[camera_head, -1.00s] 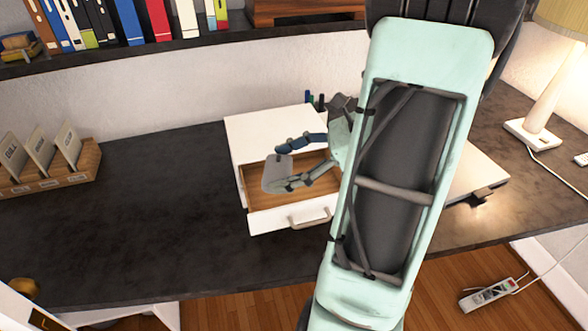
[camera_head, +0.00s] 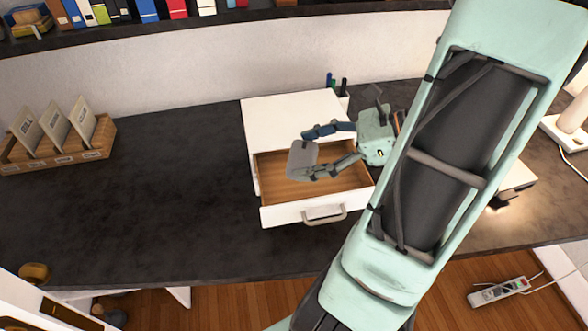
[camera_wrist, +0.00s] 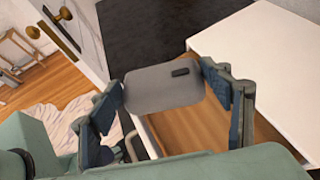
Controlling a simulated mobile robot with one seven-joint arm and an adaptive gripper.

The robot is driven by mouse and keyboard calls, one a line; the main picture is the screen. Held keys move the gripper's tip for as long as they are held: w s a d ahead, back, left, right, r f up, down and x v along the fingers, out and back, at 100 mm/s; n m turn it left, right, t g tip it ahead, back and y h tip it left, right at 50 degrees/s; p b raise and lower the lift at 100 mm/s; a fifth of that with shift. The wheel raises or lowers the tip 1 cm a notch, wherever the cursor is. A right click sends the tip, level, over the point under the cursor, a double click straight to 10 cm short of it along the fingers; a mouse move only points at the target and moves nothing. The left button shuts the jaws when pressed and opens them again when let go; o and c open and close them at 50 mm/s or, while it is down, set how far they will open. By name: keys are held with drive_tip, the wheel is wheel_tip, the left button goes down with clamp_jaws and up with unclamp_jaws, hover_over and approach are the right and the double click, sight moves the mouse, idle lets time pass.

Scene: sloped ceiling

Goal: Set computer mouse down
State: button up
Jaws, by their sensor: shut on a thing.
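The computer mouse (camera_head: 302,158) is a flat grey rounded piece, and it also shows in the wrist view (camera_wrist: 160,90) with a small dark wheel slot. My gripper (camera_head: 318,150) is shut on it, with one finger on each side. In the head view the mouse appears over the left part of an open, wooden-bottomed drawer (camera_head: 345,187). It looks held above the drawer; its exact height is hard to tell. Part of the drawer is hidden by my gripper.
The drawer belongs to a white box (camera_head: 290,120) on the dark desk (camera_head: 150,210). A wooden card holder (camera_head: 65,150) stands at the left, a pen cup (camera_head: 342,98) behind the box, a lamp (camera_head: 570,125) at the right. The desk left of the box is clear.

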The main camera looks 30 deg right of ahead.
sight(296, 160)
drive_tip(key=w+f, duration=0.1)
drive_tip(key=w+a+f, duration=0.1)
drive_tip(key=w+f, duration=0.1)
drive_tip(key=f, duration=0.1)
drive_tip(key=shift+a+f, duration=0.1)
drive_tip(key=shift+a, duration=0.15)
drive_tip(key=f, duration=0.3)
drive_tip(key=shift+w+a, duration=0.15)
drive_tip(key=shift+w, duration=0.2)
drive_tip(key=shift+f, duration=0.5)
drive_tip(key=shift+f+b, duration=0.65)
drive_tip(key=o, duration=0.9)
drive_tip(key=shift+r, duration=0.1)
